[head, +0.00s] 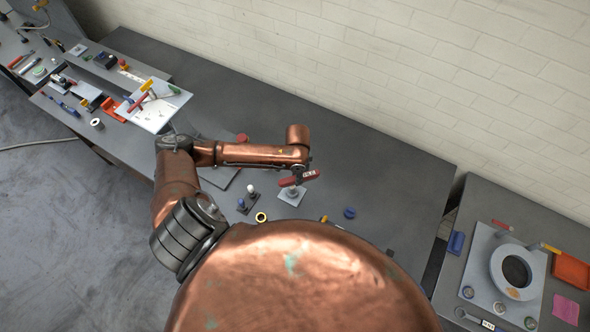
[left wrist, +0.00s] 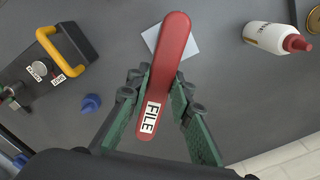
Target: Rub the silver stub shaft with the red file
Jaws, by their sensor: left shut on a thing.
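The red file (head: 299,179), with a white label, is held by my left gripper (head: 302,172) at the middle of the table. In the left wrist view the file (left wrist: 165,75) lies lengthwise between the two green fingers of the left gripper (left wrist: 160,98), which are shut on it. The silver stub shaft (head: 292,190) stands on a pale square plate (head: 291,198) just under the file in the head view. I cannot tell whether file and shaft touch. In the left wrist view the file covers the shaft, and only plate corners (left wrist: 190,46) show. My right gripper is out of view.
A yellow ring (head: 261,217), a block with small knobs (head: 247,200) and a blue piece (head: 349,213) lie around the plate. A white bottle with a red cap (left wrist: 270,38) and a yellow-handled dark tool (left wrist: 65,50) flank the file. Grey tabletop behind is clear.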

